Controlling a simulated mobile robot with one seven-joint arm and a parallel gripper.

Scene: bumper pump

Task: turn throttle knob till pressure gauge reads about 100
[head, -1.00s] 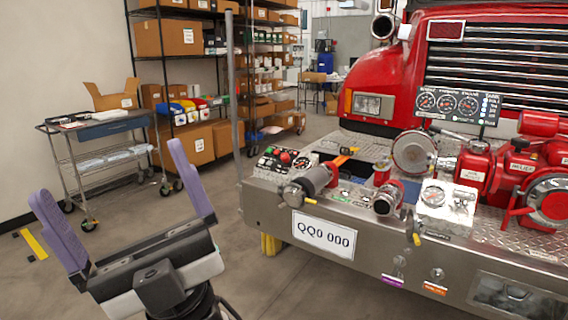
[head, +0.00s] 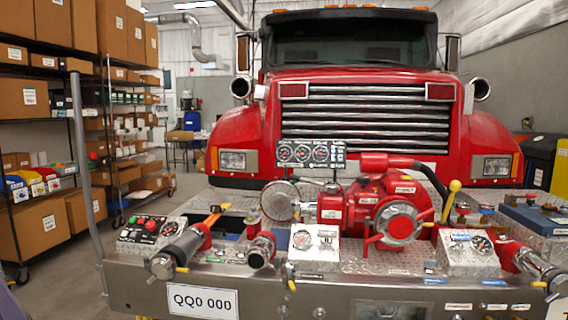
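A dark panel with three round gauges (head: 312,153) stands above the red pump (head: 385,205) on the truck's bumper. A white box with a small gauge (head: 315,243) sits at the front middle. A second gauge box (head: 468,250) sits to the right. A control box (head: 150,231) with red and green buttons is at the left end. The needle readings are too small to read. I cannot tell which control is the throttle knob. Only a purple sliver of my gripper (head: 8,304) shows at the lower left edge, far from the controls; its fingertips are hidden.
The red truck (head: 365,95) stands behind the steel bumper (head: 240,290). An upright grey pole (head: 84,170) rises at the bumper's left end. Hose fittings stick out toward me. Shelves with boxes (head: 75,215) line the left, with floor visible between them and the bumper.

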